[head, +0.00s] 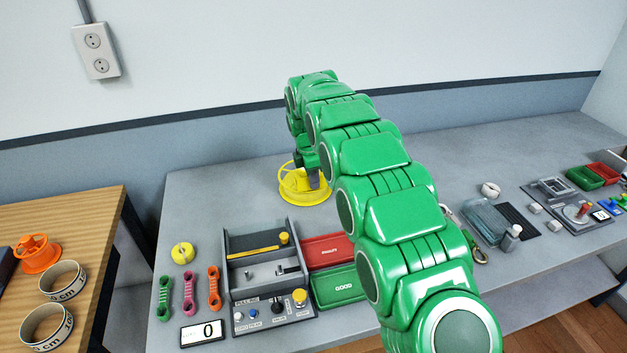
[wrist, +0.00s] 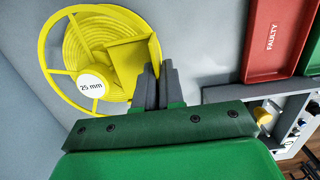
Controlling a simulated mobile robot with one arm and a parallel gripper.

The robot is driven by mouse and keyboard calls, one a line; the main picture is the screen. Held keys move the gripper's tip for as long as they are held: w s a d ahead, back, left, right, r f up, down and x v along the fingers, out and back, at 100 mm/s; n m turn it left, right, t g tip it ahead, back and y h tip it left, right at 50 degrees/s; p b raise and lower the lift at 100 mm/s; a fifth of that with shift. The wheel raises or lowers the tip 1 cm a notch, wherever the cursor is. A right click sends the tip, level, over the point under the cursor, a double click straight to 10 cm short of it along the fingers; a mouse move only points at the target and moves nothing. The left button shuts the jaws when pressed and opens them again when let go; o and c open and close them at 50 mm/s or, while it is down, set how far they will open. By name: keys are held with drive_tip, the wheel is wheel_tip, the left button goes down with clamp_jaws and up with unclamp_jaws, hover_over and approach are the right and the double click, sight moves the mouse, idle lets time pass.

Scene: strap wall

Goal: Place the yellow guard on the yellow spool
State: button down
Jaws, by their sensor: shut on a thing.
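The yellow spool (head: 291,194) lies flat on the grey bench below my gripper (head: 318,176). In the wrist view the spool (wrist: 46,58) shows its round rim, coiled windings and a white hub label reading "25 mm". My gripper (wrist: 155,85) has its dark fingertips close together at the spool's right side, shut on an angular yellow piece that looks like the yellow guard (wrist: 128,58). The guard overlaps the windings in the wrist view; I cannot tell whether it touches them. My arm and fingers mostly hide the guard in the head view.
A control box (head: 266,268) stands in front of the spool, beside a red FAULTY tray (head: 328,250) and a green GOOD tray (head: 341,287). A small yellow ring (head: 182,253) and several coloured links lie to the left. Bare bench lies left of the spool.

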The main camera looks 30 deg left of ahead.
drive_tip(key=shift+f, duration=0.25)
drive_tip(key=shift+f, duration=0.1)
drive_tip(key=c, duration=1.2)
unclamp_jaws()
drive_tip(key=shift+c, duration=0.2)
wheel_tip(320, 180, up, 12)
drive_tip(key=shift+s+a, duration=0.4)
drive_tip(key=shift+d, duration=0.1)
